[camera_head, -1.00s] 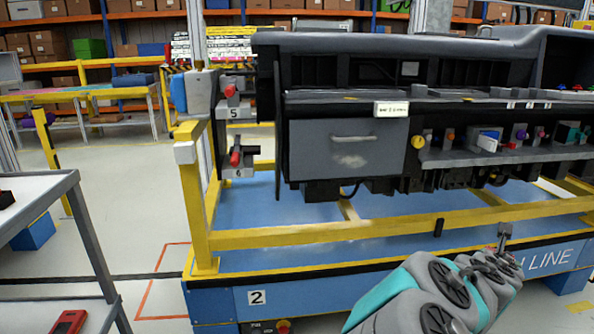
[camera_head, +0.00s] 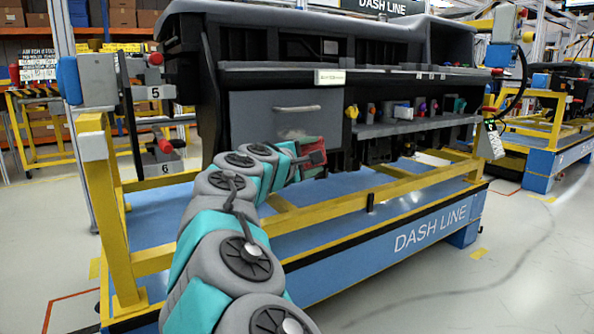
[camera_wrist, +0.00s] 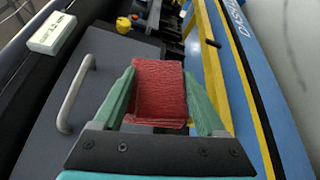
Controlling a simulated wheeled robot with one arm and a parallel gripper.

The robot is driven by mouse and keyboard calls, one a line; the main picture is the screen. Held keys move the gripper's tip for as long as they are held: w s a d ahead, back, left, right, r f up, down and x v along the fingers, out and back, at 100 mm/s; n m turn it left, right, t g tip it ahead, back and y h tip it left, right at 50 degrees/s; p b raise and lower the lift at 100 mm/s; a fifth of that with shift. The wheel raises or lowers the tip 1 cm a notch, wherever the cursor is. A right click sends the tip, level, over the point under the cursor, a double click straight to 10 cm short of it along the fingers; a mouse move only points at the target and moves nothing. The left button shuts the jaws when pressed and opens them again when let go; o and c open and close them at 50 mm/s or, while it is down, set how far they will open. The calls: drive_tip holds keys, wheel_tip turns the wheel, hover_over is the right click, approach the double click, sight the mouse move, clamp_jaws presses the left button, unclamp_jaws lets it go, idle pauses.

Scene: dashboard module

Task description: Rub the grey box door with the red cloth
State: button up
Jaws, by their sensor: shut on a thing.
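The grey box door (camera_head: 262,118) is set in the dashboard's left part, with a pale bar handle (camera_head: 297,108) and a faint whitish smudge below it. In the wrist view the door (camera_wrist: 98,70) and handle (camera_wrist: 76,94) lie to the left of my gripper. My gripper (camera_wrist: 160,78) is shut on the folded red cloth (camera_wrist: 159,90), which sits between its green fingers. In the head view the red cloth (camera_head: 312,146) is at the door's lower right corner. I cannot tell whether it touches the door. My arm hides the door's lower left part.
A shelf (camera_head: 405,125) with small coloured parts lies right of the door. A white label box (camera_head: 329,77) sits above it. Yellow rails (camera_head: 395,184) and the blue cart (camera_head: 430,232) are below. Red-handled fixtures (camera_head: 167,147) stand at left.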

sight(281, 139)
drive_tip(key=s+a+r+m+h+b, duration=0.2)
drive_tip(key=s+a+r+m+b, duration=0.1)
drive_tip(key=a+m, duration=0.1)
drive_tip(key=shift+w+a+p, duration=0.45)
drive_tip(key=shift+w, duration=0.3)
drive_tip(key=shift+w+a+p, duration=0.4)
drive_tip(key=shift+w+a, duration=0.05)
drive_tip(key=shift+w, duration=0.35)
drive_tip(key=shift+w+a+p, duration=0.45)
drive_tip(key=shift+w, duration=0.3)
drive_tip(key=shift+w+a+p, duration=0.5)
drive_tip(key=shift+w+p, duration=0.3)
drive_tip(key=shift+p, duration=1)
drive_tip(key=shift+d, duration=0.1)
drive_tip(key=shift+w+d+p, duration=0.2)
drive_tip(key=shift+w+d, duration=0.8)
drive_tip(key=shift+d, duration=0.4)
drive_tip(key=shift+w+d+p, duration=0.15)
drive_tip(key=shift+w+d, duration=0.85)
drive_tip(key=shift+d, duration=0.45)
drive_tip(key=shift+w+d+p, duration=0.2)
drive_tip(key=shift+w+d, duration=0.8)
drive_tip(key=shift+d, duration=0.4)
drive_tip(key=shift+s, duration=0.1)
